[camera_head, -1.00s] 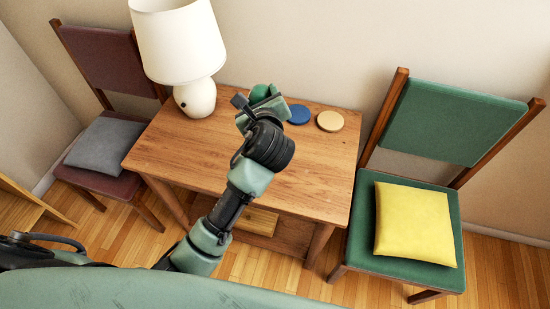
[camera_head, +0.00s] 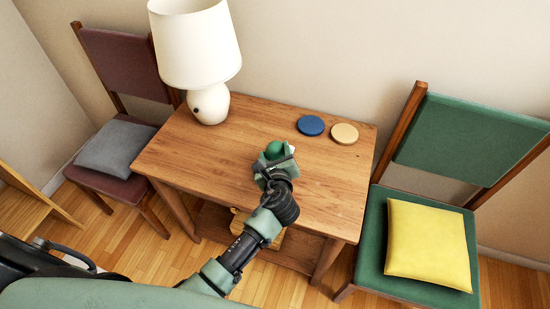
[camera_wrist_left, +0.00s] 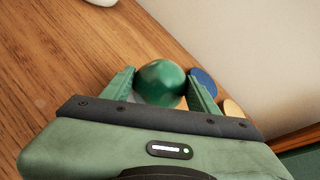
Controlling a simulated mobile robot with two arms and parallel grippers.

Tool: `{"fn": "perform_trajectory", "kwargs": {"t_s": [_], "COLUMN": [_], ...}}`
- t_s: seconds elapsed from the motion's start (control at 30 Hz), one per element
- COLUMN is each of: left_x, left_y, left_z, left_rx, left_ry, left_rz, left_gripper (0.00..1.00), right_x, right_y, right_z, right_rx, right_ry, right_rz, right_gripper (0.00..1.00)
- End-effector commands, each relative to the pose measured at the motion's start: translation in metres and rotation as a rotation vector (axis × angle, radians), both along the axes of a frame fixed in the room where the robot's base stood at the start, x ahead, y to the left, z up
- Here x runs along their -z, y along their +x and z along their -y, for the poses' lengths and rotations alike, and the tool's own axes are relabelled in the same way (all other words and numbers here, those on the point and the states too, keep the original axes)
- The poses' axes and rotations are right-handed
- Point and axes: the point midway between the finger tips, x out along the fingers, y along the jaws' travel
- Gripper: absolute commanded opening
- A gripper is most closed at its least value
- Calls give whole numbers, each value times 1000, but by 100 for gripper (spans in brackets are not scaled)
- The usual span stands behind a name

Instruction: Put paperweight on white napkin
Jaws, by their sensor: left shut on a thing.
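A round, glossy dark green paperweight (camera_head: 273,149) is between the fingers of my left gripper (camera_head: 275,155). The gripper is shut on it, over the middle-right part of the wooden table (camera_head: 195,150). The wrist view shows the green ball (camera_wrist_left: 160,84) between both fingertips; its underside is hidden by the gripper body. I cannot tell whether it touches the tabletop. A small pale patch shows beside the fingers, but I cannot tell what it is. I cannot make out a white napkin with certainty. My right gripper is not in view.
A blue coaster (camera_head: 311,125) and a tan coaster (camera_head: 344,133) lie at the table's back right. A white lamp (camera_head: 208,104) stands at the back left. Chairs flank the table, with a grey cushion (camera_head: 115,149) and a yellow cushion (camera_head: 428,243).

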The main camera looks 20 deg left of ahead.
Motion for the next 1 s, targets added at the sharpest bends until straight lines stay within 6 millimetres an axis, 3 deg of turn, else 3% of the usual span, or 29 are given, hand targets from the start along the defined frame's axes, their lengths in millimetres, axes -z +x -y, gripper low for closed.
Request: {"fn": "perform_trajectory", "kwargs": {"t_s": [0.13,0.53,0.57,0.6,1.0], "left_x": [16,21,21,21,17], "left_y": [1,1,0,0,-1], "left_z": [0,0,0,0,1], "left_rx": [1,1,1,1,0], "left_ry": [2,1,0,0,-1], "left_rz": [3,4,0,0,1], "left_gripper": [0,0,68,79,81], "right_x": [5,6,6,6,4], "right_y": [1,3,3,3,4], "right_z": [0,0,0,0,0], "right_rx": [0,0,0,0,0], "right_ry": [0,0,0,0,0], "right_rz": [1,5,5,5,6], "right_gripper": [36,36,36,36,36]}}
